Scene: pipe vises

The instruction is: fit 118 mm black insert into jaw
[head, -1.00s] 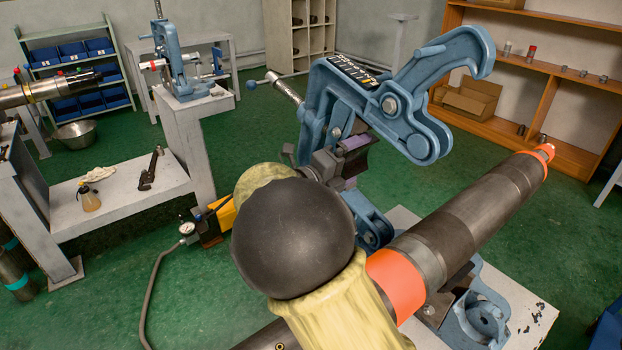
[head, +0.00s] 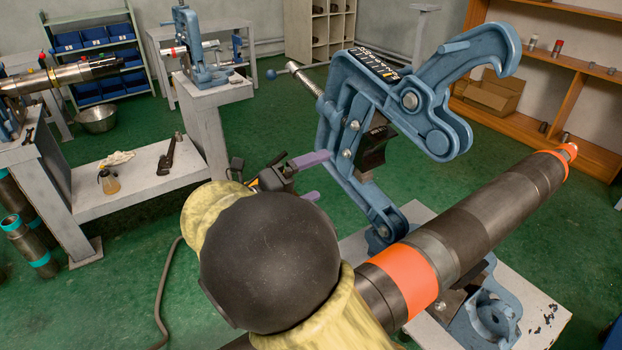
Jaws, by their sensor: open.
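The large blue pipe vise (head: 333,130) stands with its hooked arm (head: 468,70) raised to the right. The black insert (head: 372,152) sits at the inner side of the vise's upright frame, at its jaw, with its curved face toward the right. Whether it is fully seated cannot be told, and its size marking is not legible. My gripper (head: 315,178) is to the left of the vise, apart from the insert. Its two purple-tipped fingers are spread and nothing is between them. My arm's dark round joint hides part of the wrist.
A long dark pipe (head: 480,215) with orange bands lies across the vise's lower part, close to my arm. A pale bench (head: 130,190) holds a wrench (head: 170,155) and a bottle (head: 108,181). Wooden shelves (head: 560,105) stand at the right. Green floor lies open left of the vise.

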